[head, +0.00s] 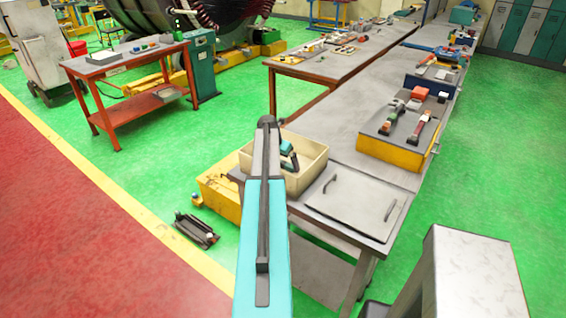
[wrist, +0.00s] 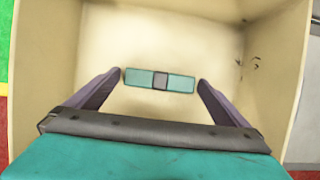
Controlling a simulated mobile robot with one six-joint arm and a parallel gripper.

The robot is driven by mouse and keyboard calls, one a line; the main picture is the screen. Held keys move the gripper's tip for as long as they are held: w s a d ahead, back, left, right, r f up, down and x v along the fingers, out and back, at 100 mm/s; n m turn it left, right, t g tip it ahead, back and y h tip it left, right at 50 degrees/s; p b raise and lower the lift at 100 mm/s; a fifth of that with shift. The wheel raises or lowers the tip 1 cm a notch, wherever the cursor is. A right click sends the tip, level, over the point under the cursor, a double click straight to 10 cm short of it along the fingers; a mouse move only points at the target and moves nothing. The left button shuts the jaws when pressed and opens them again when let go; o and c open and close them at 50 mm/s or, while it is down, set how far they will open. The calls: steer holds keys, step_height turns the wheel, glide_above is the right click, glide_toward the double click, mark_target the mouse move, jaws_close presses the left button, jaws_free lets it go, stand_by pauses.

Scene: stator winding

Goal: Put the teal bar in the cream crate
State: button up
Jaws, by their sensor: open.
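The teal bar (wrist: 160,80) has a dark grey band at its middle. In the wrist view it appears inside the cream crate (wrist: 290,45), over the pale crate floor. My gripper (wrist: 162,78) is open, with one dark finger near each end of the bar and small gaps showing. I cannot tell whether the bar rests on the floor or how far above it my fingers are. In the head view the crate (head: 312,172) stands at the near left end of the long grey table, and my arm hides part of it. The bar is not clearly visible there.
A grey flat panel with handles (head: 352,204) lies right of the crate. A yellow box (head: 392,150) with tools on top stands farther along the grey table (head: 345,140). A red-orange cart (head: 125,72) stands at the left. Green floor is open between cart and table.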

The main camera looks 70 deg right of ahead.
steer(key=shift+r, duration=0.2)
steer(key=b+v, duration=0.3)
steer(key=v, duration=0.9)
steer(key=shift+a, duration=0.1)
stand_by(0.8)
